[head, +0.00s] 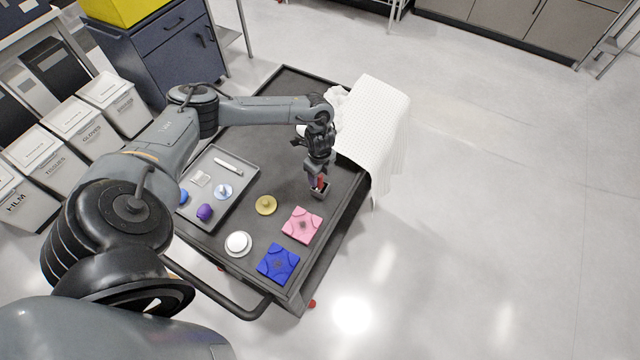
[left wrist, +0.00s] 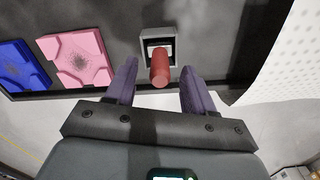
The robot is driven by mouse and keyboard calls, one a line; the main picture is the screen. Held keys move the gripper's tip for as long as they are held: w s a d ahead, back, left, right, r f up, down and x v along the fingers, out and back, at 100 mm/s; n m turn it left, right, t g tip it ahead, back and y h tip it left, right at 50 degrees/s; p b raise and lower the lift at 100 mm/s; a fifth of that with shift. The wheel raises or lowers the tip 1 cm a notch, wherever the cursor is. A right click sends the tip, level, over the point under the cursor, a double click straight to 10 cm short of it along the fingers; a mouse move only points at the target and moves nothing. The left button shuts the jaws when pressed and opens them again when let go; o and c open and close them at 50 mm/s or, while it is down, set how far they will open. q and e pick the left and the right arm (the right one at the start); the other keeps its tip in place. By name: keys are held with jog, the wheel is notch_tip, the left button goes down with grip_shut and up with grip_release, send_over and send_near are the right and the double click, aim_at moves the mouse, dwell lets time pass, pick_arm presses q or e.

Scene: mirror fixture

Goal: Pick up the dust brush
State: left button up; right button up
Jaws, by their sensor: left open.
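The dust brush, as far as I can tell, is the thing with the red handle (left wrist: 160,70) standing in a small square dark holder (left wrist: 144,52) on the cart. In the head view the holder (head: 319,193) is near the cart's right edge, and a bit of the red handle (head: 322,183) shows below my gripper. My left gripper (left wrist: 159,68) is open, with one purple finger on each side of the handle in the left wrist view. I cannot tell whether a finger touches it. The brush's lower part is hidden in the holder. My right gripper is not in view.
Pink (head: 302,225) and blue (head: 278,264) square fixtures, a gold disc (head: 265,205) and a white round piece (head: 238,243) lie on the cart. A grey tray (head: 222,209) holds small parts. A white cloth (head: 378,125) hangs over the cart's far right corner.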

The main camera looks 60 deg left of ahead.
aim_at(320, 184)
pick_arm(q)
jog(key=shift+f, duration=1.6)
grip_shut()
